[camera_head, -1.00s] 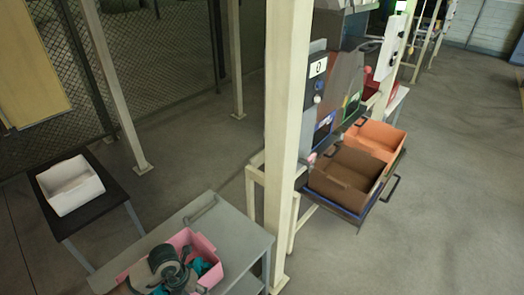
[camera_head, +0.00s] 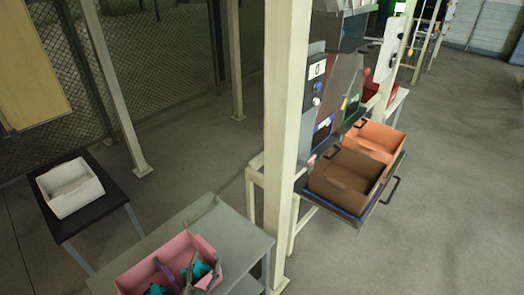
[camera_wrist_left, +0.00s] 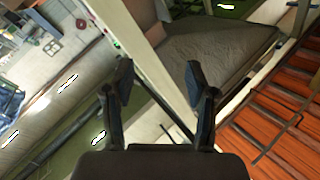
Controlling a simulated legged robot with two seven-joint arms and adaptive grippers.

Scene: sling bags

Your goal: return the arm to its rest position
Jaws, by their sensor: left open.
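My left gripper (camera_head: 190,275) shows at the bottom edge of the head view, in front of the pink bin (camera_head: 200,243); only a small part of it is in frame. In the left wrist view my left gripper (camera_wrist_left: 160,85) has its two dark fingers spread apart, with nothing between them. The pink bin stands on a grey cart and holds teal items (camera_head: 203,268) and a purple strip (camera_head: 163,270). Whether the gripper is above or inside the bin I cannot tell. My right gripper is in neither view.
A white bin (camera_head: 70,187) sits on a black table (camera_head: 112,205) at left. A cream post (camera_head: 284,150) stands right of the grey cart (camera_head: 236,233). Beyond it, brown (camera_head: 345,180) and orange (camera_head: 376,140) bins sit by a machine. Floor at right is clear.

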